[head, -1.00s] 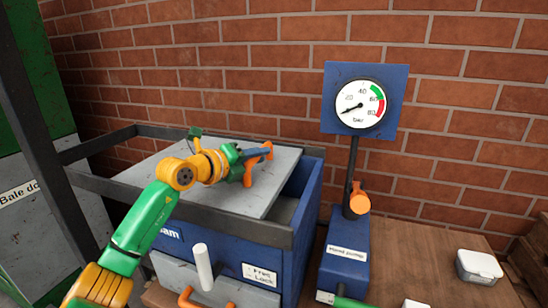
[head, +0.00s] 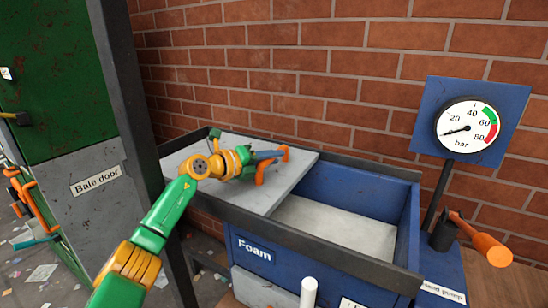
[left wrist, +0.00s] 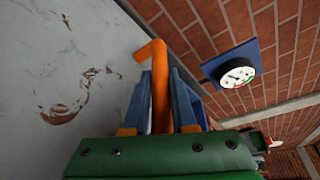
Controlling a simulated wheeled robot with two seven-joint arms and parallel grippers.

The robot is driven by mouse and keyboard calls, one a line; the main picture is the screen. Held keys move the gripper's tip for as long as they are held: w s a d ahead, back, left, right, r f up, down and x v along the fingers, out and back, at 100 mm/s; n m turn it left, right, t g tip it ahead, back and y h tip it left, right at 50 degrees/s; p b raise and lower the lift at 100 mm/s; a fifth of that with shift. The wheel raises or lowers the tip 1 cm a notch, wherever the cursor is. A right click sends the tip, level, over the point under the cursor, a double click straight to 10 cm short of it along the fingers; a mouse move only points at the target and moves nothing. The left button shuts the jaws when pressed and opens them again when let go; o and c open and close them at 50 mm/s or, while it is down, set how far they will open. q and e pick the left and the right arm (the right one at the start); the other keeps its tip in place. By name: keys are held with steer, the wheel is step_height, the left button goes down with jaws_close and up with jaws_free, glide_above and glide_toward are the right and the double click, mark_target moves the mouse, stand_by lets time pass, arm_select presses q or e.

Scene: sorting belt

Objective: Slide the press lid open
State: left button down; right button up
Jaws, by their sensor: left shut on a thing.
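The press lid (head: 292,168) is a grey, rust-marked plate lying across the left part of the blue press box (head: 337,187). The right part of the box is open, and a pale surface (head: 335,226) shows inside it. My left gripper (head: 273,163) is over the lid, shut on its orange handle (head: 262,173). In the left wrist view the orange handle (left wrist: 159,85) stands between the blue fingers, with the lid (left wrist: 60,60) at the left. My right gripper is not in view.
A dark rail (head: 335,245) runs along the front of the box, above a "Foam" label (head: 255,249). A gauge (head: 467,124) and an orange pump handle (head: 480,238) stand at the right. A dark post (head: 140,130) and the bale door (head: 75,195) are at the left.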

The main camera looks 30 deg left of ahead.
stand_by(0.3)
arm_select(q)
steer(key=c, duration=0.7)
jaws_free()
